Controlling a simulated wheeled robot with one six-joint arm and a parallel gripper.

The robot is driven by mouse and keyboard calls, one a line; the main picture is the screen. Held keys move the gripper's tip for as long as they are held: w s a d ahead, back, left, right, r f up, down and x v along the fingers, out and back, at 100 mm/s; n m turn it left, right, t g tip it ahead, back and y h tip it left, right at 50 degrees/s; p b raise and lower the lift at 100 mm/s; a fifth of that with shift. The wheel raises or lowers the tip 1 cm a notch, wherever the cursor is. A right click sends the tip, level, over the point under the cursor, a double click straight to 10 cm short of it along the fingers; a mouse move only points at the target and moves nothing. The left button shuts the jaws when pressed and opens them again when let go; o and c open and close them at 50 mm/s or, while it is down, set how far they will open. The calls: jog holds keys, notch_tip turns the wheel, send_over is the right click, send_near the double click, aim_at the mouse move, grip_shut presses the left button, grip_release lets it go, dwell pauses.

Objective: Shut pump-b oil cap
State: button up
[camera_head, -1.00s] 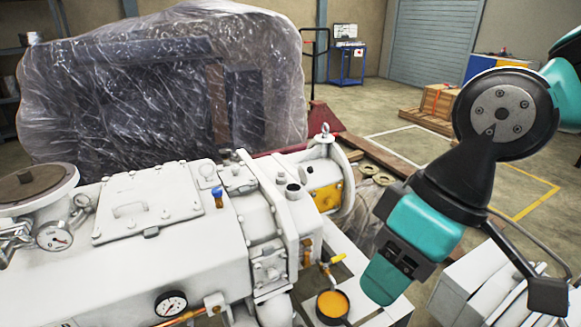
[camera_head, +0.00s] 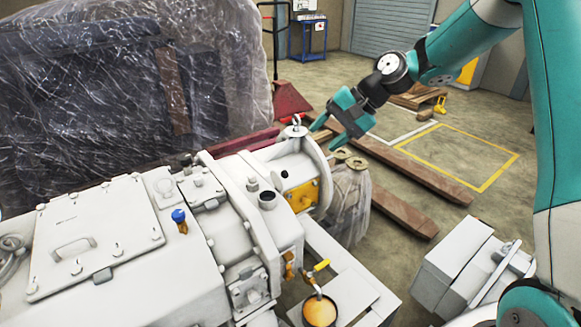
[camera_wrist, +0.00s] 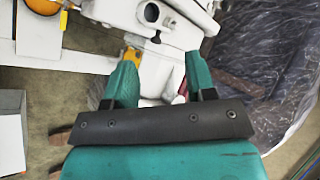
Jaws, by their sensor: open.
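The white pump (camera_head: 130,275) fills the lower left of the head view. A short round port with a dark open mouth (camera_head: 267,199) stands on top of its right end; it also shows at the top of the wrist view (camera_wrist: 152,12). A small capped stub (camera_head: 253,184) stands beside the port. I cannot tell which part is the oil cap.
A pan of orange oil (camera_head: 320,311) sits under a yellow-handled valve (camera_head: 321,266). A plastic-wrapped machine (camera_head: 120,90) stands behind the pump.

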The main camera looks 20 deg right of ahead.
jog(key=w+d+f+m+t, duration=0.1)
jog(key=w+d+f+m, duration=0.25)
jog(key=d, duration=0.25)
jog(key=a+r+p+x, duration=0.1)
jog(key=p+x, duration=0.1)
jog(key=x, duration=1.5)
jog(key=shift+w+y+p, duration=0.3)
jog(key=shift+w+y, duration=0.05)
jog(key=shift+y, duration=0.05)
jog(key=shift+n, duration=0.25)
jog(key=c, duration=0.9)
